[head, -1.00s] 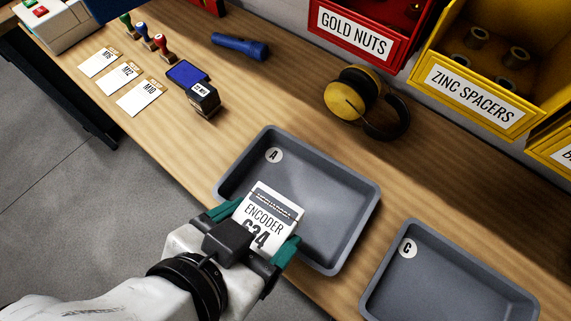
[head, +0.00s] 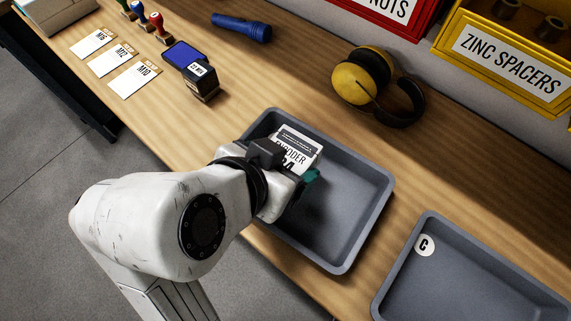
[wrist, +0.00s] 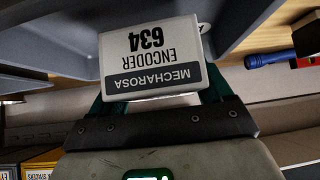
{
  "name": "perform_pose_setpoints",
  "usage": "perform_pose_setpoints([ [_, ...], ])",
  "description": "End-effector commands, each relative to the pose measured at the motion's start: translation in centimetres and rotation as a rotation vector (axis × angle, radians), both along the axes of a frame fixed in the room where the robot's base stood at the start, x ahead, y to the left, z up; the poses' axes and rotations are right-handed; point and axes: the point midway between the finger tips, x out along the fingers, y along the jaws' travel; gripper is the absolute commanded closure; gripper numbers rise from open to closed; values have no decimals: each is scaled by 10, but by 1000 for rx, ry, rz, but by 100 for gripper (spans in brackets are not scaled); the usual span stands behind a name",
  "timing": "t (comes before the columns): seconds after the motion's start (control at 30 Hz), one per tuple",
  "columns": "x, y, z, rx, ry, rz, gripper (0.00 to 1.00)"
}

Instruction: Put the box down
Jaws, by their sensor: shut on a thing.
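The box (head: 299,147) is white with a dark band and the printed word ENCODER. In the wrist view the box (wrist: 152,62) reads MECHAROSA ENCODER 634, upside down in the picture. My gripper (head: 300,172) is shut on the box, with a green finger on its right side in the head view. In the wrist view my gripper's green fingers (wrist: 160,100) flank it. The box is over or inside the left part of the grey tray marked A (head: 362,215). I cannot tell whether it touches the tray floor. My gripper hides the tray's near left part.
A second grey tray, marked C (head: 470,255), stands to the right. Yellow ear defenders (head: 365,80) lie behind the first tray. A stamp (head: 201,82), a blue ink pad (head: 183,55) and a blue flashlight (head: 241,27) lie at the back left. The right part of the first tray is clear.

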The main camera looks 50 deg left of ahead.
Motion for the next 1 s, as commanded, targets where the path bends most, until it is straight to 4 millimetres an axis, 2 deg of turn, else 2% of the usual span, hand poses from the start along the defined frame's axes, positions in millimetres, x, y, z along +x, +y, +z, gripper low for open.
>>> perform_pose_setpoints([
  [0.17,7,5,-10,-2,-2,1,61],
  [0.23,12,8,-18,-2,0,-1,61],
  [0.43,10,8,-43,-2,-1,2,61],
  [0.87,11,8,-50,1,-2,-1,61],
  [0.9,11,8,-50,0,-1,0,20],
  [1.0,11,8,-50,0,-1,0,11],
])
